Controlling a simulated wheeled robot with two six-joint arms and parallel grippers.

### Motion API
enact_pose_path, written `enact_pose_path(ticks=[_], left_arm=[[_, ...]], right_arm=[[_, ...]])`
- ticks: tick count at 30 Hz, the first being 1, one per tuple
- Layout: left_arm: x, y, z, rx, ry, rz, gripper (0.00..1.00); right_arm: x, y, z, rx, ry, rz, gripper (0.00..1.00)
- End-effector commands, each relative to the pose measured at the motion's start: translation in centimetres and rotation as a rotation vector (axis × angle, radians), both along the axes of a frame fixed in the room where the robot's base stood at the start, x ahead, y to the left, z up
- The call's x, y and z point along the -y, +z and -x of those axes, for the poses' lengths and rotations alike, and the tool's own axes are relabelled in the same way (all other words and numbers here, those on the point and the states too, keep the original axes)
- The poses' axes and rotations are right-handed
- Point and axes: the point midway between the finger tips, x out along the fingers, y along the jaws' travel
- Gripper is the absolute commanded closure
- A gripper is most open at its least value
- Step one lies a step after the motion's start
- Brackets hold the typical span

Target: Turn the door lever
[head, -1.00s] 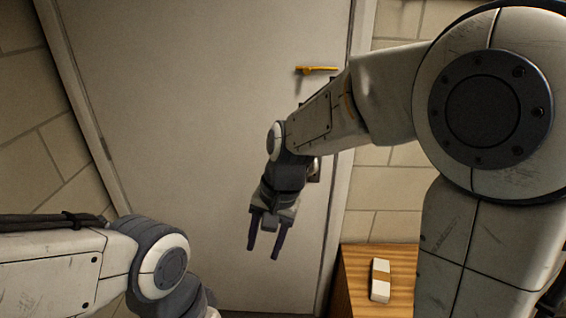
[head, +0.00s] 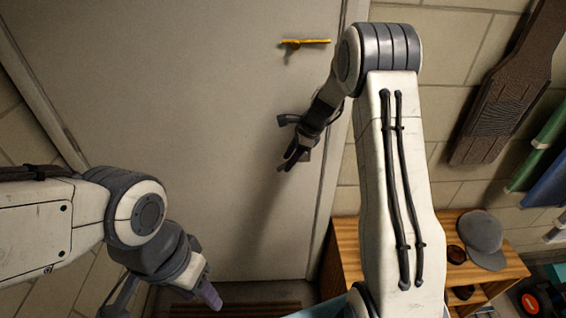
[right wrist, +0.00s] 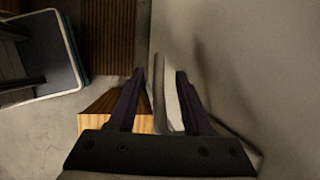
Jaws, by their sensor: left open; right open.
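The grey door (head: 190,90) fills the middle of the head view. An orange lever-like handle (head: 306,42) sits level on it near its right edge. My right gripper (head: 290,163) is open, below the orange handle and close to the door's right side. It hides part of the door behind it, so any fitting there is hard to make out. In the right wrist view its fingers (right wrist: 160,78) stand apart with a pale strip showing between them; I cannot tell what this strip is. My left gripper (head: 165,297) is open, low at the left, away from the handle.
A wooden bench (head: 345,250) stands right of the door, with a grey cap (head: 482,238) on it. A dark mat (right wrist: 108,35) lies on the floor. A dark panel (head: 505,90) hangs on the right wall.

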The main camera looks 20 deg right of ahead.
Motion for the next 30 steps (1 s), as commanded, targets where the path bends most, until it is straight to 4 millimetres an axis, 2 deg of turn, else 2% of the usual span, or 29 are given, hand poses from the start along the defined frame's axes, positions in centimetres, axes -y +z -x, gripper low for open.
enact_pose_path(ticks=[6,16,17,18,20,21,30], left_arm=[[0.0,0.4,0.0,0.000,0.000,0.000,0.50],[0.0,0.4,0.0,0.000,0.000,0.000,0.50],[0.0,0.4,0.0,0.000,0.000,0.000,0.50],[0.0,0.4,0.0,0.000,0.000,0.000,0.50],[0.0,0.4,0.0,0.000,0.000,0.000,0.50],[0.0,0.4,0.0,0.000,0.000,0.000,0.50],[0.0,0.4,0.0,0.000,0.000,0.000,0.50]], right_arm=[[-0.8,-2.2,-0.5,-0.001,0.000,0.000,0.51],[-1.1,-2.5,-0.7,0.001,0.003,0.001,0.51],[-1.1,-2.5,-0.7,0.001,0.004,0.001,0.58],[-1.1,-2.5,-0.7,0.001,0.004,0.001,0.73],[-1.1,-2.5,-0.7,0.001,0.004,0.001,0.96],[-1.1,-2.5,-0.7,0.002,0.003,0.001,1.00],[-1.1,-2.4,-0.8,0.004,0.003,0.002,1.00]])
